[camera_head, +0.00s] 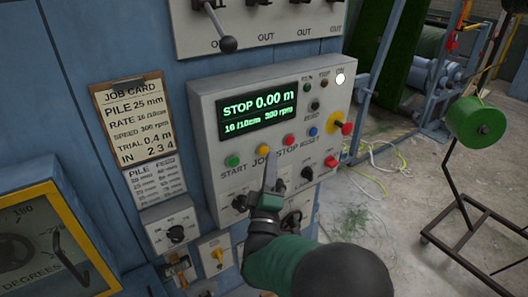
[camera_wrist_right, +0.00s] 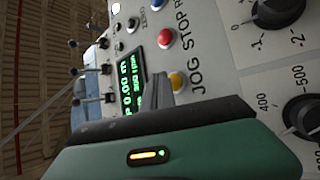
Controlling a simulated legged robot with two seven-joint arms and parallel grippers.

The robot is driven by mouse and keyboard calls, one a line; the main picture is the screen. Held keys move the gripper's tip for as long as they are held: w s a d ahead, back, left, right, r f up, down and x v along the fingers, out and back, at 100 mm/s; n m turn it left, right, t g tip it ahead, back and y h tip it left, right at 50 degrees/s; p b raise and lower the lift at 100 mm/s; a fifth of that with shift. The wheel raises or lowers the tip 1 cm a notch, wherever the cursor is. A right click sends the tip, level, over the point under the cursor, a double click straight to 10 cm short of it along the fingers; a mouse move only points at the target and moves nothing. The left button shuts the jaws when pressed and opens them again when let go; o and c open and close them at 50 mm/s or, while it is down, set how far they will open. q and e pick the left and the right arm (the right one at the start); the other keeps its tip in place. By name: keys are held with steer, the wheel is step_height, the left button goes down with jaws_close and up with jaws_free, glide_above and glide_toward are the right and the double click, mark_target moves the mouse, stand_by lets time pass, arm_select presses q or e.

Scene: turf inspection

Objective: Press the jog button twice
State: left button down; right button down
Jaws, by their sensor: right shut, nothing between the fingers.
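The yellow jog button (camera_head: 262,149) sits on the grey control panel (camera_head: 204,110), between the green START button (camera_head: 232,160) and the red STOP button (camera_head: 289,140). My right gripper (camera_head: 270,168) is shut and empty, its fingertips just below the jog button and over part of the JOG label. In the right wrist view the yellow button (camera_wrist_right: 178,82) shows right beside the finger (camera_wrist_right: 158,92); I cannot tell whether they touch. The display (camera_head: 258,113) reads STOP 0.00 m, 16 /10cm, 300 rpm. My left gripper is not in view.
The blue RESET button (camera_head: 314,131) and a red knob on a yellow base (camera_head: 346,128) are to the right. Black dials (camera_head: 307,173) lie below the buttons. A job card (camera_head: 132,118) hangs at left. A lever (camera_head: 228,44) juts out above the panel.

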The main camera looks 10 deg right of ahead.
steer(key=s, duration=0.1)
steer(key=s+d, duration=0.1)
steer(key=s, duration=0.2)
steer(key=shift+s+d, duration=0.3)
steer(key=shift+d, duration=0.1)
stand_by(2.4)
